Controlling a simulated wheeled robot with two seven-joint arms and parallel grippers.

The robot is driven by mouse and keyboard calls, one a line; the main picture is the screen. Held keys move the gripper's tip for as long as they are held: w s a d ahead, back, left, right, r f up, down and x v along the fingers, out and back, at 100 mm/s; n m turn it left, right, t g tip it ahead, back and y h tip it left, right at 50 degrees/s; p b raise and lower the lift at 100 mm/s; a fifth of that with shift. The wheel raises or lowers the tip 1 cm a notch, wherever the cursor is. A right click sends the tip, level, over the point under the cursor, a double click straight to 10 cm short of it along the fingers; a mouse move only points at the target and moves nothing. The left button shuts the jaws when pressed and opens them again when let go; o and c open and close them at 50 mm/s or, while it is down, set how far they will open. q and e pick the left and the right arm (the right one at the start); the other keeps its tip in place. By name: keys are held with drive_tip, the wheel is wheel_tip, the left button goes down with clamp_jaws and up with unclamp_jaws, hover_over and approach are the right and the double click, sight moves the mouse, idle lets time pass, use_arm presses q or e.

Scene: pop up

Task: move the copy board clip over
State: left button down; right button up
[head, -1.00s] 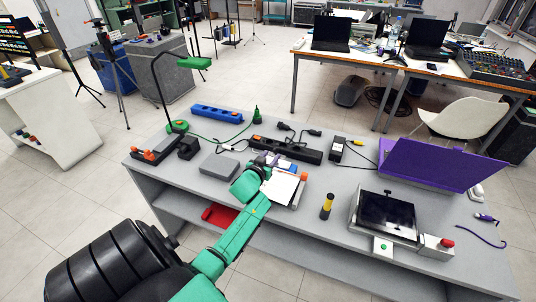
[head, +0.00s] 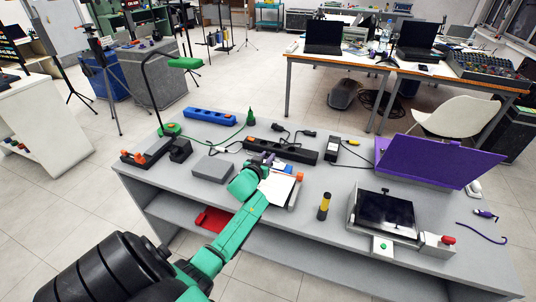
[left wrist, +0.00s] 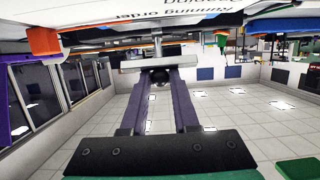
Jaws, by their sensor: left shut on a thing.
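The copy board (head: 279,188) lies on the grey table, a white sheet on it and an orange piece at its right corner. In the left wrist view the board's printed sheet (left wrist: 150,12) shows upside down along the top edge. My left gripper (head: 264,161) is at the back left edge of the board, partly hidden by its own wrist. In the left wrist view its two purple-grey fingers (left wrist: 158,75) meet at the grey metal clip (left wrist: 158,61) and are shut on it. My right gripper is out of view.
A grey box (head: 212,169) stands left of the board and a black power strip (head: 280,150) behind it. A yellow-and-black cylinder (head: 323,206) stands to the right, near a screen unit (head: 386,214) and an open purple case (head: 437,161). The front strip of table is clear.

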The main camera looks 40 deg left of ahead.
use_arm(q)
drive_tip(key=shift+f, duration=0.15)
drive_tip(key=shift+s+d+f, duration=0.25)
drive_tip(key=shift+s+f, duration=0.3)
drive_tip(key=shift+s, duration=0.2)
